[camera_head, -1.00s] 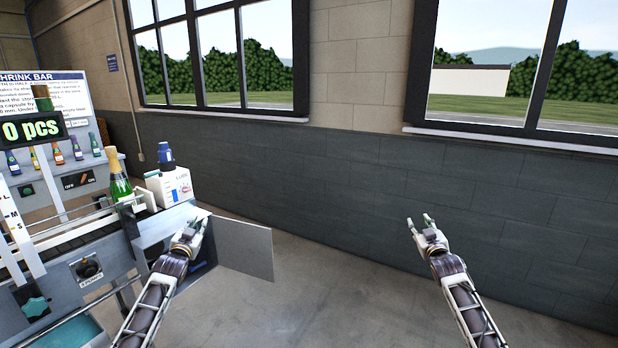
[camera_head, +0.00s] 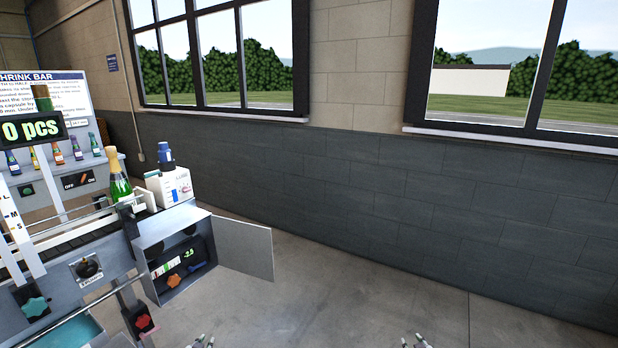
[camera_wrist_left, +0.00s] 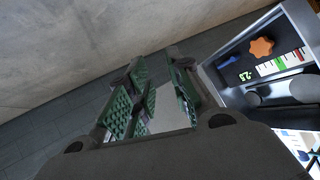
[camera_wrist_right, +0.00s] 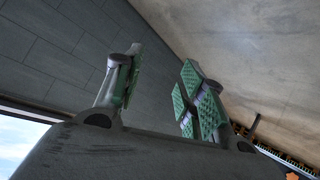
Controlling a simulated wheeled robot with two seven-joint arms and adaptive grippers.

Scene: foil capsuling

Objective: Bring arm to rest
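My left gripper (camera_head: 203,341) shows only its fingertips at the bottom edge of the head view, below the open cabinet. In the left wrist view its green-padded fingers (camera_wrist_left: 160,100) stand apart with nothing between them. My right gripper (camera_head: 418,341) also shows only fingertips at the bottom edge of the head view, over bare floor. In the right wrist view its fingers (camera_wrist_right: 158,95) are apart and empty. Both arms are otherwise out of the head view.
The machine at left has an open cabinet (camera_head: 165,285) with its door (camera_head: 243,249) swung out, showing an orange knob (camera_head: 174,281). A green bottle (camera_head: 119,182) and a white box (camera_head: 170,187) stand on top. Floor (camera_head: 340,295) at centre and right is clear.

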